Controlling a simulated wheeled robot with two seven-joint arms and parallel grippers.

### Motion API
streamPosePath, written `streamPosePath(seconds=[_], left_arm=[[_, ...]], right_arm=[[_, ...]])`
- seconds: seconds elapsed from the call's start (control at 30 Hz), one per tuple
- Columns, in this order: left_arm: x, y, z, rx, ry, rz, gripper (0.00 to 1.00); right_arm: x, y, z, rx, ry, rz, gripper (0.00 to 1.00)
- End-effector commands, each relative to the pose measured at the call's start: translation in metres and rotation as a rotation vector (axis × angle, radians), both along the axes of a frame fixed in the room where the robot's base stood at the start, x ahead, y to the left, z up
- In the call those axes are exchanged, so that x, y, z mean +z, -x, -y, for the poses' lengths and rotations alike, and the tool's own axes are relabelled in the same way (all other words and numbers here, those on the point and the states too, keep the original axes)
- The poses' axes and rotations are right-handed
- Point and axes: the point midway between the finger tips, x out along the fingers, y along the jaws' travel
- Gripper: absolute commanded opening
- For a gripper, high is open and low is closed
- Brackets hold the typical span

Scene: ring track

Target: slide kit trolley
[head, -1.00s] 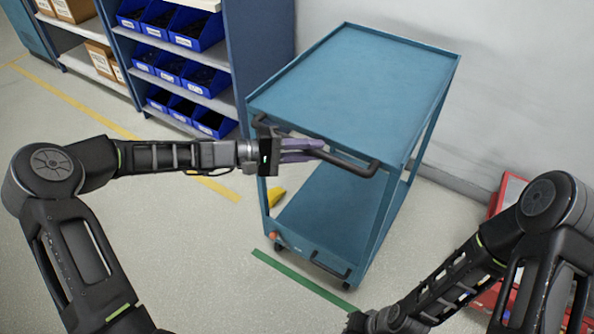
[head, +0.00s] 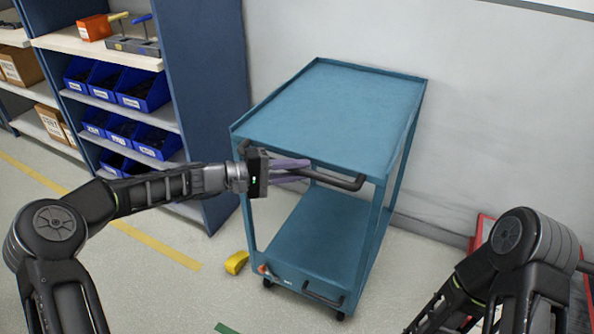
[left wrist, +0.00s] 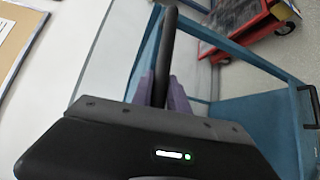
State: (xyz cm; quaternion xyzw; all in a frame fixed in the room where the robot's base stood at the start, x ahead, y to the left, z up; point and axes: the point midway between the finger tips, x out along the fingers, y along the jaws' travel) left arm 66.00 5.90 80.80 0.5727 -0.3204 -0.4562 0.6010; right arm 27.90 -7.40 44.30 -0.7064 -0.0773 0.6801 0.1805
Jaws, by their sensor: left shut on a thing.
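The blue kit trolley (head: 335,112) stands in the middle of the head view, with an empty top tray and an empty lower shelf (head: 318,240). A dark bar handle (head: 340,181) runs along its near upper edge. My left gripper (head: 292,170) is shut on this handle, its purple fingers on either side of the bar. The left wrist view also shows the handle (left wrist: 167,55) between the fingers (left wrist: 160,90). My right arm shows at the lower right of the head view, but its gripper is out of frame.
A blue shelf rack (head: 210,90) with blue bins (head: 143,90) stands left of the trolley. A yellow wedge (head: 236,262) lies on the floor at the trolley's near left. A wall is behind it, and a red object (head: 482,232) stands at right. A green floor strip (head: 226,328) shows at the bottom.

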Motion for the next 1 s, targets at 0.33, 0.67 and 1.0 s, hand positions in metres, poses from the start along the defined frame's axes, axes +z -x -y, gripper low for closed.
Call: streamPosePath(seconds=[0.33,0.67,1.0], left_arm=[[0.002,-0.003,0.0,0.008,0.001,0.004,0.36],[0.001,-0.002,-0.001,0.006,0.0,0.002,0.41],[0.007,0.012,-0.037,0.009,-0.001,0.003,0.41]], right_arm=[[0.0,0.0,0.0,0.0,0.0,0.0,0.0],[0.0,0.0,0.0,0.0,0.0,0.0,0.0],[0.001,0.0,0.0,0.0,0.0,0.0,0.0]])
